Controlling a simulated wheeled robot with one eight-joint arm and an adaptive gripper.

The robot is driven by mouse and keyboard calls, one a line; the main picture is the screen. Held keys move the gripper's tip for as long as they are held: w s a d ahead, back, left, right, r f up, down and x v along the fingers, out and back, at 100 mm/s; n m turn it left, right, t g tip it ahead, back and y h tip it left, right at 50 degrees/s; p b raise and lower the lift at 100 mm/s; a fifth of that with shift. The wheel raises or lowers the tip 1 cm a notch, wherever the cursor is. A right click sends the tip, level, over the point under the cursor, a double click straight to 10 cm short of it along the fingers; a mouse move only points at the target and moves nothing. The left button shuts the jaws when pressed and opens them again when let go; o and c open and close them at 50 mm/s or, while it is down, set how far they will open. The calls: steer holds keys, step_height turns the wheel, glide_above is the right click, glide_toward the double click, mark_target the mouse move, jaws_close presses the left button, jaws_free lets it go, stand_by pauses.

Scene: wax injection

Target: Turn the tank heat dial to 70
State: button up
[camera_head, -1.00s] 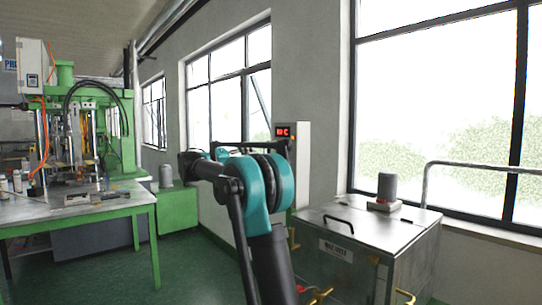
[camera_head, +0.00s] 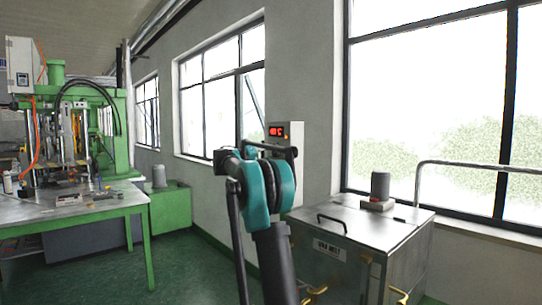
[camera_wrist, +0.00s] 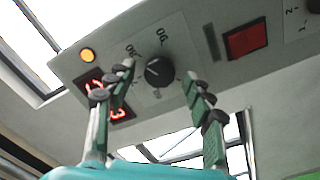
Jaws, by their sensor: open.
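The black round tank heat dial (camera_wrist: 159,70) sits on the grey control panel (camera_wrist: 190,45) in the wrist view, with a pale pointer mark and printed numbers around it. My gripper (camera_wrist: 158,74) is open, with one finger to the left of the dial and one to the right. Gaps show between the dial and both fingers. The left finger partly covers the red digit display (camera_wrist: 118,112), whose full reading I cannot tell. In the head view the control box (camera_head: 295,150) hangs on the wall behind my arm, and the dial is hidden there.
An orange lamp (camera_wrist: 88,55) and a red switch (camera_wrist: 247,39) are on the same panel. The metal wax tank (camera_head: 345,245) stands below and right of the box, with a handle and a grey motor (camera_head: 380,186) on top. A green-framed table (camera_head: 95,209) is at left.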

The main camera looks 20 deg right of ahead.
steer(key=shift+d, duration=0.15)
steer(key=c, duration=1.2)
steer(key=shift+o, duration=0.2)
steer(key=shift+n, duration=0.3)
steer(key=n, duration=0.5)
steer(key=shift+n, duration=0.3)
steer(key=n, duration=0.5)
steer(key=shift+n, duration=0.3)
steer(key=o, duration=1.2)
steer(key=shift+c, duration=0.2)
